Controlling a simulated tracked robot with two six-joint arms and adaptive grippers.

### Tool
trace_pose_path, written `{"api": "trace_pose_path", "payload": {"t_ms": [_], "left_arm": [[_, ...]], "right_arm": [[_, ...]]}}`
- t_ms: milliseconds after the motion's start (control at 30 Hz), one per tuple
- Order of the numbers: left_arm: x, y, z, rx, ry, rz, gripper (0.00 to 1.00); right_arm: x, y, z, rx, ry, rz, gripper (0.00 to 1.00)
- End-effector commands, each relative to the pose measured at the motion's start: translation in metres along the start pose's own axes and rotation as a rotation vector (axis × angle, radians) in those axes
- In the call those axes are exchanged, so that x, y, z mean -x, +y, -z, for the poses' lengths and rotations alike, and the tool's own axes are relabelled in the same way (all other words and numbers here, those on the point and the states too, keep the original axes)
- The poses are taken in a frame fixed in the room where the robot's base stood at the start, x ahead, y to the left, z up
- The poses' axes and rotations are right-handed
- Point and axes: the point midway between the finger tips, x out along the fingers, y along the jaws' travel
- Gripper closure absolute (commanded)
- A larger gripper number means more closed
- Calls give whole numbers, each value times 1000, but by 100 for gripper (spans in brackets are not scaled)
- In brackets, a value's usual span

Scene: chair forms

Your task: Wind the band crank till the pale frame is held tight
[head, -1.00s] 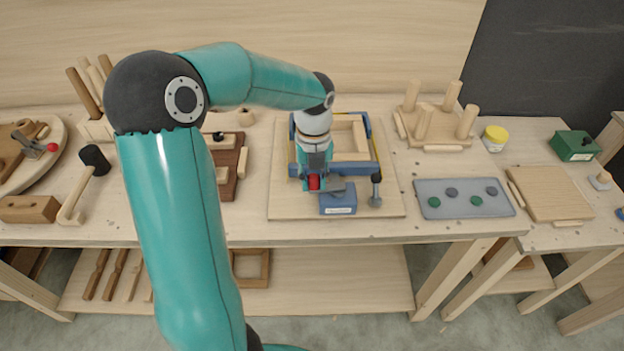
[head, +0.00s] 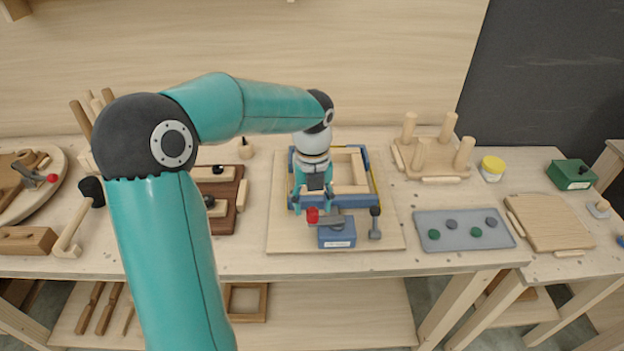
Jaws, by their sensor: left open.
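The pale frame (head: 359,172) lies on a wooden board, with the blue and yellow band (head: 376,184) around it. My left arm covers part of its left side. At its near side stands the blue band box (head: 337,236) with a grey crank arm (head: 334,220) on top. The crank's red knob (head: 312,215) points left. My left gripper (head: 313,205) points down with its fingers spread, just behind and above the red knob. It seems clear of the knob. My right gripper is not in view.
A dark-knobbed grey lever (head: 375,224) stands right of the box. A grey tray with discs (head: 463,230) lies further right, and a pegged wooden stool form (head: 432,154) behind it. A dark wooden block (head: 225,192) is at the left. The board's front strip is clear.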

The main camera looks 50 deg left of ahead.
Motion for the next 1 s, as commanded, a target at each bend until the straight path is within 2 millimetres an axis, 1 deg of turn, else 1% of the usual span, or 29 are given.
{"api": "trace_pose_path", "payload": {"t_ms": [33, 200, 300, 400, 500, 600, 1000], "left_arm": [[12, -1, -1, -1, -5, 4, 47], [46, -1, -1, -3, -4, 3, 47], [63, -1, 0, -2, -4, 2, 47], [75, 0, 0, -2, -2, 1, 47], [82, 0, 0, -2, -1, 0, 47], [84, 0, 0, -2, -1, 0, 47], [84, 0, 0, -1, 0, -1, 47]], "right_arm": [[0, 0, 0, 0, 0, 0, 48], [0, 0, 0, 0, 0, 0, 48], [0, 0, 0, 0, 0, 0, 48], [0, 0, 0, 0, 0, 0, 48], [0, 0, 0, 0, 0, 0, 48], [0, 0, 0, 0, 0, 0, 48], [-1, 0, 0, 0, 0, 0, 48]]}}
